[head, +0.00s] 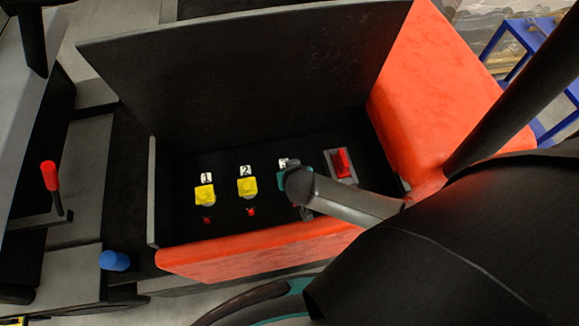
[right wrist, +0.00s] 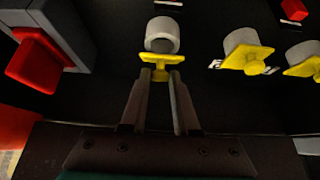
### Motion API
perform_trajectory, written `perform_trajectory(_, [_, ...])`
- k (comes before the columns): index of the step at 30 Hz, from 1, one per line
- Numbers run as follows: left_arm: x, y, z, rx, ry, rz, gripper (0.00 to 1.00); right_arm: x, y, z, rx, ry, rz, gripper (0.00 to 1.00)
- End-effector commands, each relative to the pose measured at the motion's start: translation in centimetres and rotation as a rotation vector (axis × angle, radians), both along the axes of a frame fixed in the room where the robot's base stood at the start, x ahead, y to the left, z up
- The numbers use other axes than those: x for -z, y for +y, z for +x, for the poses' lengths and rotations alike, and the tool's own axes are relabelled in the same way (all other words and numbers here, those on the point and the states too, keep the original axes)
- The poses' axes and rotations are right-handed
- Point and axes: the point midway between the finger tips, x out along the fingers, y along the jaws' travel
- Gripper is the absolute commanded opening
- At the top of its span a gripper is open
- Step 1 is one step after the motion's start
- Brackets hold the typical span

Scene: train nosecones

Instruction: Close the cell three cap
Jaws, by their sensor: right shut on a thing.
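The cell three cap shows in the right wrist view as a pale grey round part (right wrist: 162,33) with a yellow handle (right wrist: 160,60). My right gripper (right wrist: 159,80) is shut on the stem of the yellow handle, with a finger on each side. In the head view my right gripper (head: 296,182) hides most of cell three, and only part of its white number label (head: 283,162) shows above. Whether the cap is fully seated is hard to tell. My left gripper is not in view.
Yellow caps one (head: 205,195) and two (head: 247,187) stand to the left, with small red lights below. A red switch (head: 342,163) is close on the right. The black box has a raised lid (head: 245,65) behind and an orange front rim (head: 260,250).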

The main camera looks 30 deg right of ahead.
Motion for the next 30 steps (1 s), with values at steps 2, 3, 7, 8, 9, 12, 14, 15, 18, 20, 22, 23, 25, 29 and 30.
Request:
perform_trajectory(2, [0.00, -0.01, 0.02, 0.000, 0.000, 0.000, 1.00, -0.01, -0.10, 0.02, 0.001, -0.003, -0.002, 0.00])
perform_trajectory(3, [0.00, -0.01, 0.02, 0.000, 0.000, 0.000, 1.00, -0.01, -0.10, 0.02, 0.001, -0.004, -0.003, 0.00])
perform_trajectory(7, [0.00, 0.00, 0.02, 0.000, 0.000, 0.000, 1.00, -0.02, -0.11, 0.04, 0.001, -0.004, -0.003, 0.00])
perform_trajectory(8, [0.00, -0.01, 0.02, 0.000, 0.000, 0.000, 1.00, -0.02, -0.11, 0.04, 0.000, -0.003, -0.003, 0.00])
perform_trajectory(9, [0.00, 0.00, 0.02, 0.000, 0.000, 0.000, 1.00, -0.02, -0.11, 0.04, 0.000, -0.002, -0.003, 0.00])
perform_trajectory(12, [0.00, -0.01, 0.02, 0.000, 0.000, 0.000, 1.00, -0.02, -0.11, 0.04, 0.000, -0.002, -0.003, 0.33])
perform_trajectory(14, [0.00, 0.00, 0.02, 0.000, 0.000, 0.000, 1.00, -0.02, -0.10, 0.04, 0.000, -0.002, -0.003, 0.40])
perform_trajectory(15, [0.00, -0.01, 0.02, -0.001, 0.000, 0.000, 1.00, -0.02, -0.09, 0.04, 0.000, -0.002, -0.003, 0.45])
perform_trajectory(18, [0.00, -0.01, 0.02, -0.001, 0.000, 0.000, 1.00, -0.01, -0.08, 0.03, 0.000, -0.003, -0.002, 0.56])
perform_trajectory(20, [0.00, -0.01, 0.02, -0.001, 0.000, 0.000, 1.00, -0.01, -0.07, 0.03, 0.000, -0.003, -0.002, 0.57])
perform_trajectory(22, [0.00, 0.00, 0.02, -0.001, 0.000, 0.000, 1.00, -0.02, -0.06, 0.03, 0.000, -0.002, -0.002, 0.57])
perform_trajectory(23, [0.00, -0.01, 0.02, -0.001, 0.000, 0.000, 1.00, -0.01, -0.06, 0.02, 0.000, -0.002, -0.002, 0.57])
perform_trajectory(25, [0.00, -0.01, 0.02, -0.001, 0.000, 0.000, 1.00, -0.01, -0.05, 0.02, 0.000, -0.002, -0.002, 0.57])
perform_trajectory(29, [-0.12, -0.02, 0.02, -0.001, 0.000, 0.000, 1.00, -0.31, 0.05, -0.18, -0.001, -0.002, 0.000, 0.57])
perform_trajectory(30, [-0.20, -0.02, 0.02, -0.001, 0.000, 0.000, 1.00, -0.53, 0.10, -0.34, -0.001, -0.002, 0.000, 0.57])
